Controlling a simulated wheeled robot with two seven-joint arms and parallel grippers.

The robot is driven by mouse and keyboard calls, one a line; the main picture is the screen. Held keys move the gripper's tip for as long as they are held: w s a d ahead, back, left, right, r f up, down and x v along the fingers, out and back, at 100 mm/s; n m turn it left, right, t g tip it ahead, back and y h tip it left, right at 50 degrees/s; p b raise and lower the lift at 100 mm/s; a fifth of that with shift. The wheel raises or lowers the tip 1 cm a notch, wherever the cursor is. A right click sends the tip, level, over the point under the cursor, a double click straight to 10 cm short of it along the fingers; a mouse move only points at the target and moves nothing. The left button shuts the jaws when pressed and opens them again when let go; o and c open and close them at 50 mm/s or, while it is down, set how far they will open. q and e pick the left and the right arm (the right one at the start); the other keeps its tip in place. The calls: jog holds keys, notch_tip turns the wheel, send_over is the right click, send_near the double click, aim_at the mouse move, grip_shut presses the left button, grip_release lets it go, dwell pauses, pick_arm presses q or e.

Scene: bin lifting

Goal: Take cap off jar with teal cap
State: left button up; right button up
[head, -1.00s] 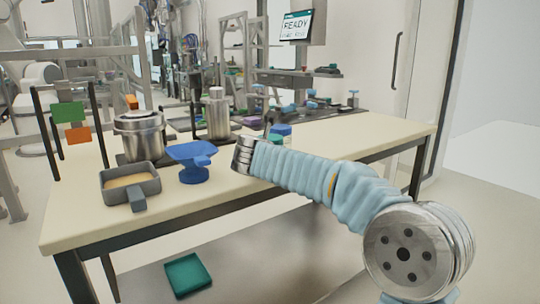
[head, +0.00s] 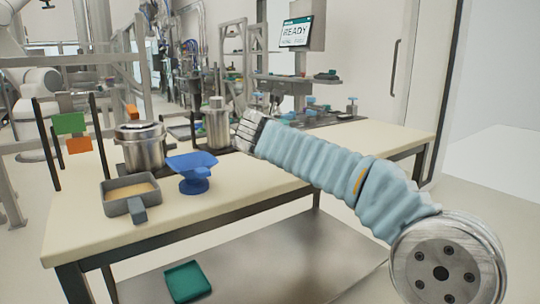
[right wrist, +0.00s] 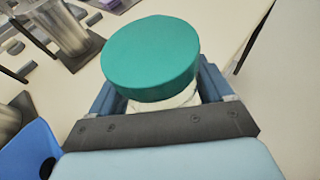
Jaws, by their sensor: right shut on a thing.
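The jar's teal cap (right wrist: 150,55) fills the upper middle of the right wrist view. A strip of the pale jar (right wrist: 170,100) shows beneath it, and the cap is on the jar. My right gripper (right wrist: 160,95) has its fingers on both sides of the jar, just below the cap, and is shut on it. In the head view my right arm reaches over the table and hides the jar and fingertips. I cannot tell whether the jar's base touches the table. My left gripper is not in view.
On the table (head: 330,150) stand a blue funnel-like stand (head: 193,172), a grey square pan (head: 130,195), a metal pot (head: 140,147) and a metal canister (head: 216,125). A teal box (head: 187,281) lies on the lower shelf. The table's right end looks clear.

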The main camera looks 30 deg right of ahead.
jog(key=s+a+r, duration=0.1)
jog(key=s+r, duration=0.4)
jog(key=s, duration=0.5)
jog(key=shift+a+r, duration=0.2)
jog(key=shift+a, duration=0.2)
jog(key=o, duration=0.5)
jog(key=c, duration=0.9)
jog(key=shift+c, duration=0.2)
